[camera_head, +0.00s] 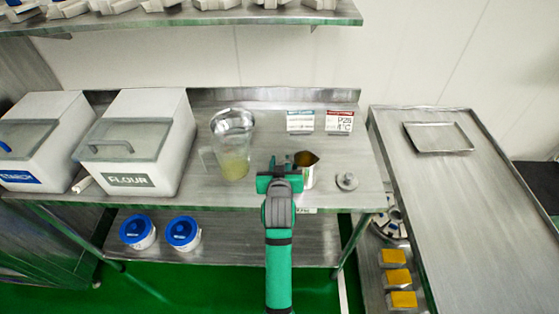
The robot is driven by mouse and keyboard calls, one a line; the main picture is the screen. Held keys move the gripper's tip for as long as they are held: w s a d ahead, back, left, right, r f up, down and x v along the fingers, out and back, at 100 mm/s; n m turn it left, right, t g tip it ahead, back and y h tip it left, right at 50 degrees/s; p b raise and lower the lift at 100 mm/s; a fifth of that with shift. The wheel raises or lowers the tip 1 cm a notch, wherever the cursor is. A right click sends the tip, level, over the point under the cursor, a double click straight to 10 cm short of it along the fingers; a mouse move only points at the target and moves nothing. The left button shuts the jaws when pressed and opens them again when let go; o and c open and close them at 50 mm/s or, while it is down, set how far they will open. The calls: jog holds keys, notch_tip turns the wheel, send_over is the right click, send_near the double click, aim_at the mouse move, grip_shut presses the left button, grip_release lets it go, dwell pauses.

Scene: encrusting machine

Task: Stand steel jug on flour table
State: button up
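The steel jug (310,177) is small, with a brownish inside at its open top. It stands upright, or nearly so, at the front right of the flour table (205,184), just right of my gripper. I cannot tell whether its base touches the table top. My gripper (279,165) reaches over the front edge of the table, with its fingers right beside the jug and partly in front of it. The gripper is seen from behind, so its grip and the jug's left side are hidden.
A clear pitcher (235,163) with yellowish liquid stands left of my gripper. A small metal part (347,181) lies on the right. The flour bin (138,143) fills the left. Two small signs (300,121) stand behind. A second steel table (470,215) is at the right.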

jog(key=v, duration=1.1)
jog(key=s+f, duration=0.6)
jog(key=s, duration=0.3)
jog(key=s+f, duration=0.6)
jog(key=s, duration=0.3)
jog(key=s+r+t, duration=0.1)
jog(key=s+r, duration=0.1)
jog(key=s, duration=1.8)
jog(key=shift+d+r+m+t, duration=0.2)
jog(key=shift+d+m+t, duration=0.1)
jog(key=shift+t, duration=0.1)
